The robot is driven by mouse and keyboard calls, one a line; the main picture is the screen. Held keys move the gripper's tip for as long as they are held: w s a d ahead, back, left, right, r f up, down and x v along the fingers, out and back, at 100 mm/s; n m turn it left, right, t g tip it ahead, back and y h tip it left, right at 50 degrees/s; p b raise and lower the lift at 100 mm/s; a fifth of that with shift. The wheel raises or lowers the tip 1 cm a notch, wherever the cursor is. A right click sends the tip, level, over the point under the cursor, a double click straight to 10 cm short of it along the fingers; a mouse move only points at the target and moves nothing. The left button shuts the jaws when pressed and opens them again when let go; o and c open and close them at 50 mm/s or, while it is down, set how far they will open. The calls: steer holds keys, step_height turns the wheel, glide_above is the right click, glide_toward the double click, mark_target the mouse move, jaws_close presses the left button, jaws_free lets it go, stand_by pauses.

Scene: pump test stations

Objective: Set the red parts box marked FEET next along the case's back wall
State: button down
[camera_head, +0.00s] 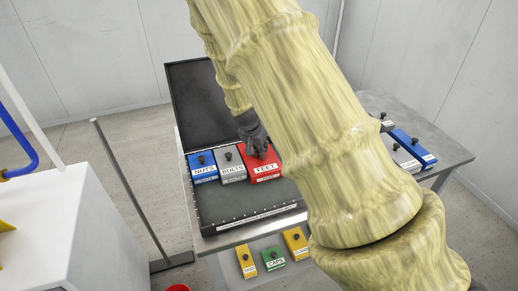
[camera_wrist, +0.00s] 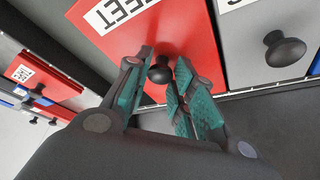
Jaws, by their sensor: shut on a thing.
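The red FEET box (camera_head: 262,166) is in the open black case (camera_head: 235,203), in line along the back wall, right of the grey BOLTS box (camera_head: 232,165) and the blue NUTS box (camera_head: 202,167). My gripper (camera_head: 256,146) is over the FEET box. In the wrist view, my gripper (camera_wrist: 162,82) has its teal pads around the black knob of the red FEET box (camera_wrist: 192,45), with the grey BOLTS box (camera_wrist: 262,42) close beside it. I cannot tell whether the FEET box rests fully on the case floor.
A blue box (camera_head: 413,146) and a grey box (camera_head: 401,155) lie on the table (camera_head: 448,150) to the right. Yellow (camera_head: 246,262) and green (camera_head: 273,259) boxes sit below the case's front. The case floor in front of the row is clear. My arm hides the case's right part.

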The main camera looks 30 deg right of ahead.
steer(key=c, duration=1.1)
jaws_free()
steer(key=shift+r, duration=0.15)
steer(key=v, duration=1.1)
steer(key=shift+s+a+r, duration=0.1)
steer(key=shift+r, duration=0.2)
